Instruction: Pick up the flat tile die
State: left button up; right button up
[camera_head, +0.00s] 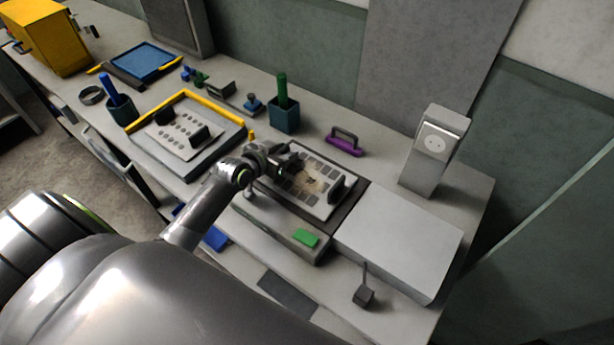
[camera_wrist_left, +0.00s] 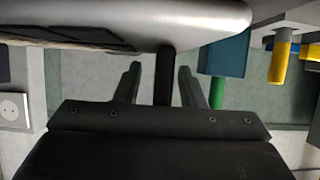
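The flat tile die (camera_head: 318,200) is a pale plate with rows of grey squares and brownish marks in its middle. It lies on a dark-edged bed near the middle of the bench in the head view. A black handle (camera_head: 337,188) stands at its right end. My left gripper (camera_head: 287,163) is at its left end and hides part of it. In the left wrist view, the die's pale edge (camera_wrist_left: 205,14) crosses the top. A dark handle post (camera_wrist_left: 165,75) stands between my two open fingers, with gaps on both sides. My right gripper is out of view.
Left is another die (camera_head: 180,138) with round dots, in a yellow-edged tray (camera_head: 213,100). Behind stand a teal cup (camera_head: 284,118) with a green stick and a purple handle (camera_head: 344,142). A grey box (camera_head: 400,240) and an outlet post (camera_head: 432,150) are right. A green block (camera_head: 306,238) lies in front.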

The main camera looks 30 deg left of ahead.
pick_arm(q)
grip_shut()
dwell(1.2)
jog(key=shift+r, duration=0.1)
